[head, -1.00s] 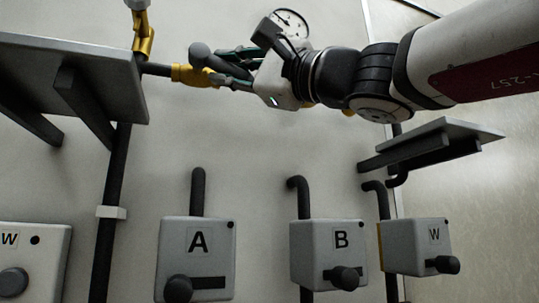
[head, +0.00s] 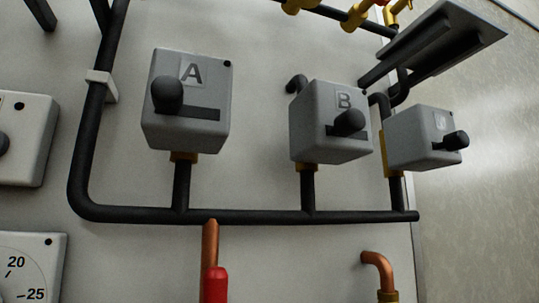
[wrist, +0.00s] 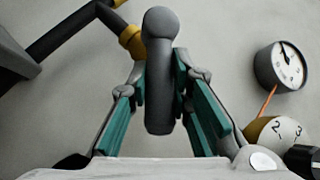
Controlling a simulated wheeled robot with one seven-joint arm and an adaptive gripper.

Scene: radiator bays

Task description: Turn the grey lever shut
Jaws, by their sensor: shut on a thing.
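The grey lever (wrist: 158,105) shows in the wrist view as a rounded grey bar with a knob end, upright in the picture. My gripper (wrist: 160,80) has its green-padded fingers closed on both sides of it. A yellow brass fitting (wrist: 131,41) sits just behind the lever on a black pipe (wrist: 62,33). The lever's join to the valve is hidden. Neither my gripper nor this lever is in the head view now.
Grey boxes A (head: 187,105), B (head: 331,122) and another (head: 425,138) with black knobs stand above a black pipe (head: 255,216). A shelf (head: 445,38) juts out at upper right. In the wrist view, a dial gauge (wrist: 283,65) and numbered white knob (wrist: 278,133) are at right.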

